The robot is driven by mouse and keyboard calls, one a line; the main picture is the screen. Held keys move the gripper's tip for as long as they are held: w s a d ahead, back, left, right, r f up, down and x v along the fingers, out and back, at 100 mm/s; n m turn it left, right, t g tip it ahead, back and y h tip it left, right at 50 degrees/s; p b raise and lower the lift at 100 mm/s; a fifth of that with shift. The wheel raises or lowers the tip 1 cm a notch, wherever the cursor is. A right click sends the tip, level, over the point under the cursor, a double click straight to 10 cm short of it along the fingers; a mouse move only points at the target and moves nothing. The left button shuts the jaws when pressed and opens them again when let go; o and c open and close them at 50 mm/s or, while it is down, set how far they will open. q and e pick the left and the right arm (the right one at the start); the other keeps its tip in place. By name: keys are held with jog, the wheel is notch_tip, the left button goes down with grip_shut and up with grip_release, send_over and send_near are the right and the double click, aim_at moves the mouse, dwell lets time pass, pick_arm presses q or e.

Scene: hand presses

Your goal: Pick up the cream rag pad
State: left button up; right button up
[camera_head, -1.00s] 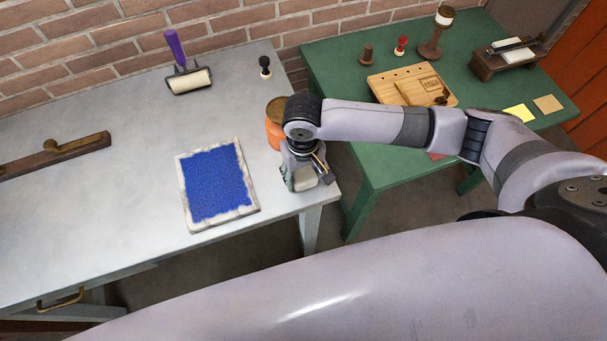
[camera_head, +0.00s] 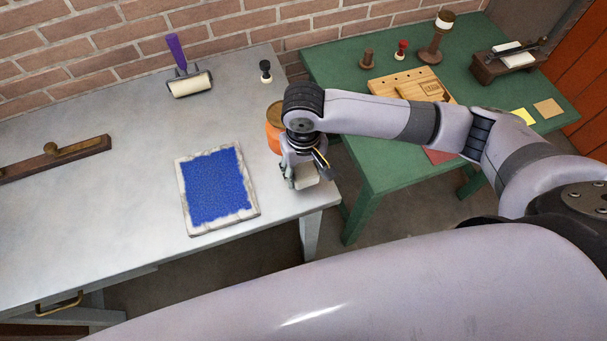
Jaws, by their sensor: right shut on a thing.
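The cream rag pad (camera_head: 308,178) is a small pale block at the right end of the grey metal table (camera_head: 120,225). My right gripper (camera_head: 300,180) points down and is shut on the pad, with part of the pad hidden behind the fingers. The pad seems to be just above the tabletop, though the gap is hard to tell. My left gripper is out of view.
An orange pot (camera_head: 274,128) stands close behind my right gripper. A blue-inked slab (camera_head: 215,186) lies to its left. Further back are a purple-handled roller (camera_head: 188,80) and a black-knobbed stamp (camera_head: 265,70). A green table (camera_head: 390,170) stands to the right, under my right arm.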

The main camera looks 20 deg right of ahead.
aim_at(303, 168)
notch_tip(303, 168, up, 16)
jog(key=shift+r, duration=0.2)
